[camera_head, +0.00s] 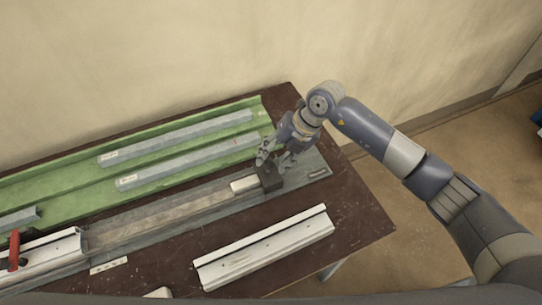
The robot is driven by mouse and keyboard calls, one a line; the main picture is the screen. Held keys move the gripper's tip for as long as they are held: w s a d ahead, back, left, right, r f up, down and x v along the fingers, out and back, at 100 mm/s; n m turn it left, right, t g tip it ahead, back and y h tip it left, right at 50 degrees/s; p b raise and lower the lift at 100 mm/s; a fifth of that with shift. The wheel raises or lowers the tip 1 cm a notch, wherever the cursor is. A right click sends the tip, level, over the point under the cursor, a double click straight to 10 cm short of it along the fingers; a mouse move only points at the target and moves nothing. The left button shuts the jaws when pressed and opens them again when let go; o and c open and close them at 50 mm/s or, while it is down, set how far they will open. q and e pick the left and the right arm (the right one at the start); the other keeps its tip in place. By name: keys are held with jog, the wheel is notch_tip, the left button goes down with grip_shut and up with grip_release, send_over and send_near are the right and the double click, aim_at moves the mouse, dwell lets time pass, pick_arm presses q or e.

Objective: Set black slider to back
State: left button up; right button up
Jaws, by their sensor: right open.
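The black slider (270,178) is a small dark block on the long grey rail (165,217), near the rail's right end. A light block (243,185) sits just left of it on the rail. My right gripper (274,160) is open, its fingers pointing down just above or beside the slider's far side. I cannot tell whether a finger touches the slider. My left gripper is not in view.
A green tray (75,185) with grey bars (185,163) lies behind the rail. A white profile (265,248) lies on the dark table (355,225) in front. A red-handled clamp (14,250) and another profile (50,250) are at left. The table's right end is clear.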

jog(key=shift+a+f, duration=0.25)
jog(key=shift+f, duration=0.2)
jog(key=shift+s+a+f, duration=0.15)
jog(key=shift+a+f, duration=0.05)
jog(key=shift+f, duration=0.1)
jog(key=shift+c, duration=0.5)
grip_shut()
jog(key=w+d+b, duration=0.1)
jog(key=w+d, duration=0.1)
jog(key=d, duration=0.2)
jog(key=w+d+b, duration=0.2)
jog(key=d, duration=0.3)
jog(key=w+d+b, duration=0.1)
jog(key=d, duration=0.3)
jog(key=shift+w+d+f+b, duration=0.2)
jog(key=shift+w+b, duration=0.1)
jog(key=shift+w, duration=0.1)
jog(key=shift+d+r, duration=0.1)
jog(key=shift+r, duration=0.1)
